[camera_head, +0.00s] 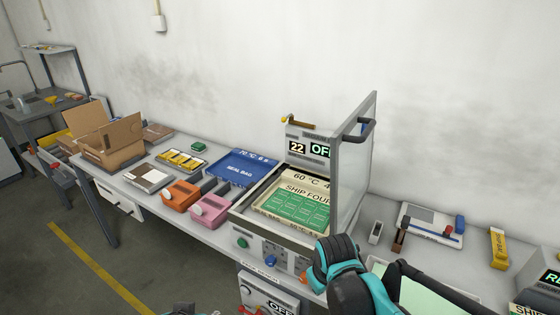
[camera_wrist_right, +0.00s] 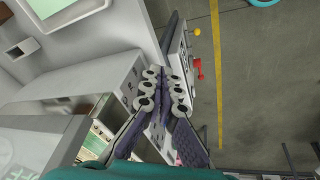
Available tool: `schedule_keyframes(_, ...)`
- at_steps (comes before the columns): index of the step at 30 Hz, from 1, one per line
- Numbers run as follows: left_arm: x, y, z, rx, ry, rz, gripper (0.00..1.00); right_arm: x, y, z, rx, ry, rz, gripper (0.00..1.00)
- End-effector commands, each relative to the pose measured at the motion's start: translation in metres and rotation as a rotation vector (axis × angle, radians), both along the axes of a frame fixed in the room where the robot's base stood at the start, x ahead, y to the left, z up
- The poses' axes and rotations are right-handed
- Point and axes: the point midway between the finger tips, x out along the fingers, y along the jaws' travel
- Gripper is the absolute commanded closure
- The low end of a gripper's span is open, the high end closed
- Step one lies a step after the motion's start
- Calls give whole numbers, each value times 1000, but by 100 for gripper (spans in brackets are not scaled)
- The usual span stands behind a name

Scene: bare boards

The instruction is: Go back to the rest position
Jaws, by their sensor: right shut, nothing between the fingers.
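My right arm comes in at the lower right of the head view, teal and black, in front of the bench and the oven-like unit. In the right wrist view my right gripper (camera_wrist_right: 160,72) has its fingers together with nothing between them, above the bench front and the floor. The gripper itself is hidden in the head view.
The unit with its raised glass lid (camera_head: 352,160) holds a tray of green boards (camera_head: 295,205). A blue tray (camera_head: 240,169), orange box (camera_head: 180,196), pink box (camera_head: 210,209) and open carton (camera_head: 112,146) stand left. Floor (camera_head: 90,265) is clear at lower left.

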Motion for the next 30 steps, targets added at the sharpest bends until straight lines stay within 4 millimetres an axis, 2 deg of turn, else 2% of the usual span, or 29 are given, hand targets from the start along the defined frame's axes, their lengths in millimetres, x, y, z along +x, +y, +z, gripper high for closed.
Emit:
schedule_keyframes(1, 0, 0, 0, 0, 0, 0, 60, -14, -12, 9, 22, -30, -51, 100)
schedule_keyframes(6, 0, 0, 0, 0, 0, 0, 60, -51, -42, 31, 105, -143, -225, 100)
schedule_keyframes(12, 0, 0, 0, 0, 0, 0, 60, -86, -64, 37, 190, -256, -390, 100)
schedule_keyframes(18, 0, 0, 0, 0, 0, 0, 60, -99, -73, 37, 230, -308, -464, 100)
schedule_keyframes(30, 0, 0, 0, 0, 0, 0, 60, -100, -74, 37, 234, -314, -470, 100)
